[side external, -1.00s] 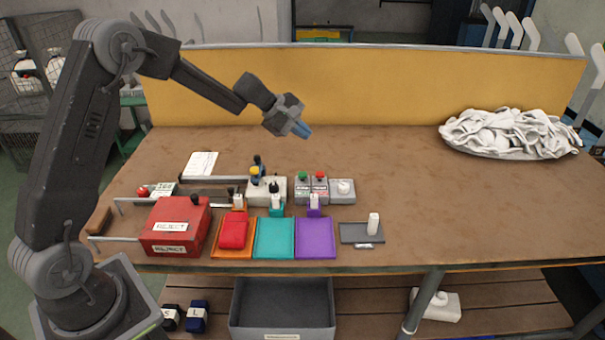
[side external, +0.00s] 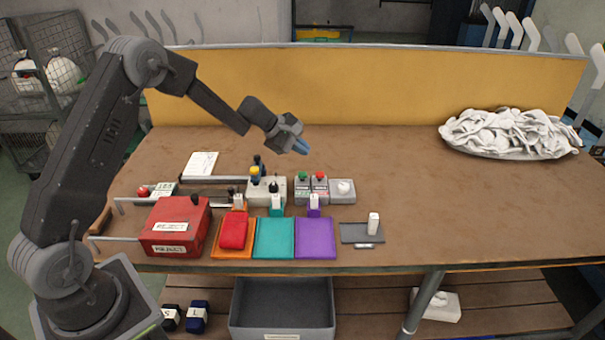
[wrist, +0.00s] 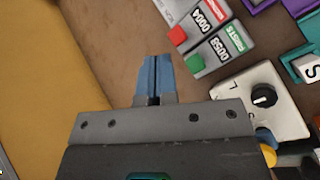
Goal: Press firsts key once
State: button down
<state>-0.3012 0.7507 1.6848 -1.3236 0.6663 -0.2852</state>
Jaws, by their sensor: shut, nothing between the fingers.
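The firsts key is a green button (side external: 303,175) on a small grey counter box (side external: 302,190) near the middle of the bench. It also shows in the wrist view (wrist: 195,63), beside a display reading 0058 and a green label that seems to read FIRSTS. My gripper (side external: 301,148) is shut and empty, held in the air above and behind the counter boxes in the side view. In the wrist view its blue fingertips (wrist: 151,60) are together, left of the green key and apart from it.
A second counter with a red button (side external: 320,175) stands right beside the green one. A knob box (side external: 280,197) is left of them, and a grey box with a white top (side external: 342,190) is right. Coloured trays (side external: 275,254) lie in front. The bench's right half is mostly clear before a white fabric pile (side external: 510,135).

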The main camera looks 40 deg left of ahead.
aim_at(302, 174)
jog(key=shift+f, duration=2.4)
jog(key=shift+f, duration=0.1)
jog(key=shift+f, duration=0.3)
jog(key=shift+f, duration=0.7)
dwell(1.1)
jog(key=shift+r, duration=1.1)
